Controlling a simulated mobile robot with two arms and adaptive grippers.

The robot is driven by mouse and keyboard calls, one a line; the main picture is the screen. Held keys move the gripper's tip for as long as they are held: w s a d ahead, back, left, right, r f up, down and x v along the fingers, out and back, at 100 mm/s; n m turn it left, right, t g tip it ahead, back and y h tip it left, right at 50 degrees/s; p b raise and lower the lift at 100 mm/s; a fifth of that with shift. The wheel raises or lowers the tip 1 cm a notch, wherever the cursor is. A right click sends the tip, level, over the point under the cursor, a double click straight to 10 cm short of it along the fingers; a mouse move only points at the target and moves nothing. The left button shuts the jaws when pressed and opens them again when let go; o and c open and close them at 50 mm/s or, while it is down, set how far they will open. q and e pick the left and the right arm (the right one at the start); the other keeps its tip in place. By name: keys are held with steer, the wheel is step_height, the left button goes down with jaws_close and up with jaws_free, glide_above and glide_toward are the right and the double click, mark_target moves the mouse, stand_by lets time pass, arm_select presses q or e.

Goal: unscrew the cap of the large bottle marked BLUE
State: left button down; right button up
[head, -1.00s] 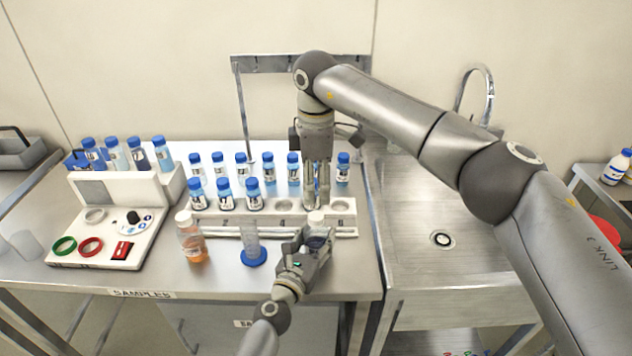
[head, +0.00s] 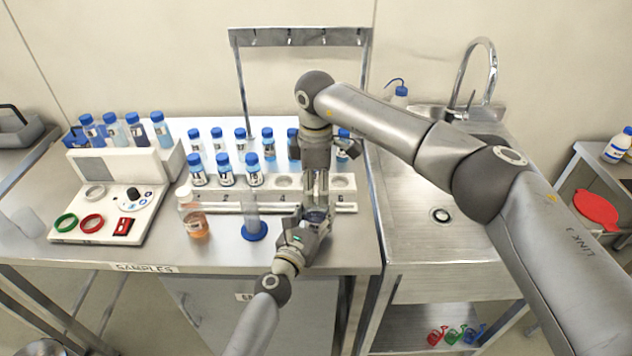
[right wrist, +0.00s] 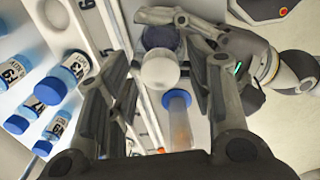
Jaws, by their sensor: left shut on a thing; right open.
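A bottle with a dark blue body (head: 317,215) stands upright at the bench's front. Its label is not readable. My left gripper (head: 308,222) is shut on its body from the front. The bottle's white cap (right wrist: 160,70) shows in the right wrist view, with the blue body (right wrist: 160,37) beyond it. My right gripper (head: 318,192) points straight down over this bottle, its fingers open on either side of the cap. I cannot tell whether they touch it. In the head view the fingers mostly hide the cap.
A white-capped bottle of orange liquid (head: 195,217) and a clear cylinder on a blue foot (head: 253,230) stand close to the left. A white rack (head: 230,200) with several blue-capped vials is behind. A sink (head: 440,245) lies to the right.

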jaws_close()
steer(key=n, duration=1.3)
steer(key=shift+r, duration=0.1)
steer(key=n, duration=2.8)
steer(key=shift+n, duration=0.3)
steer(key=n, duration=0.6)
steer(key=shift+r+n, duration=0.1)
steer(key=shift+n, duration=0.3)
steer(key=n, duration=0.5)
steer(key=shift+n, duration=0.3)
steer(key=shift+r, duration=0.2)
